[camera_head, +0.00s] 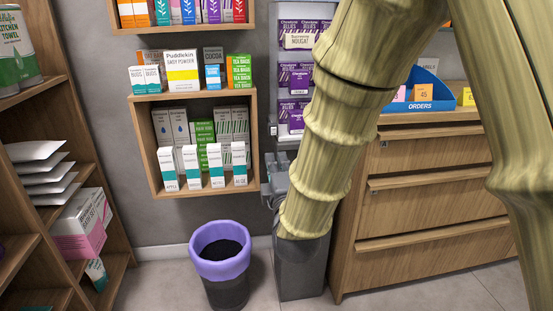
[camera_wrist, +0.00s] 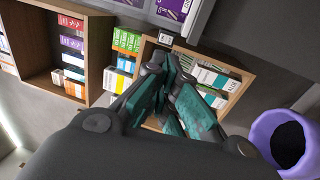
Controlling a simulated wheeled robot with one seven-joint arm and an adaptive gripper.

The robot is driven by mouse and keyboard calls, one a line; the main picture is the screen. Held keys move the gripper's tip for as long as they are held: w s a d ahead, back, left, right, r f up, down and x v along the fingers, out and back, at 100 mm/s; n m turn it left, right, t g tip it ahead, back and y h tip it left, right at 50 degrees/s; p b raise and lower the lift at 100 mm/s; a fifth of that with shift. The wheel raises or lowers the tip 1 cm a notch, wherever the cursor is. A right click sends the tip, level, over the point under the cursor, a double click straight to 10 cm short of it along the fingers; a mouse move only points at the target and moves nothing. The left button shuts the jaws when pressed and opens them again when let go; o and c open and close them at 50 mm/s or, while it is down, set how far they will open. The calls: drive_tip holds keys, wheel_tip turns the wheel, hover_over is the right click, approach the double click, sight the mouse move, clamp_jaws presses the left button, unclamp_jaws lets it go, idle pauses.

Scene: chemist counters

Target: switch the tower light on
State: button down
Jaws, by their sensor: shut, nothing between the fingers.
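I cannot make out a tower light in either view. A small pale plate (camera_head: 272,129) that looks like a wall switch is on the wall between the box shelf and the purple chocolate display; what seems the same plate shows in the wrist view (camera_wrist: 165,38), just beyond my fingers. My gripper (camera_wrist: 173,62) has dark links and teal pads; its fingertips are together with nothing between them, pointing towards the shelf edge near the plate. I cannot tell whether they touch anything. In the head view my arm hides most of my gripper.
A wall shelf (camera_head: 150,143) of product boxes hangs left of my arm. A purple-rimmed bin (camera_head: 219,268) stands on the floor below it. A wooden drawer cabinet (camera_head: 425,205) is on the right, with a blue orders tray (camera_head: 421,106). Wooden shelving (camera_head: 105,215) borders the left.

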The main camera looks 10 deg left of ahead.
sight(269, 128)
drive_tip(key=x, duration=1.1)
drive_tip(key=shift+w, duration=0.3)
drive_tip(key=shift+r, duration=0.1)
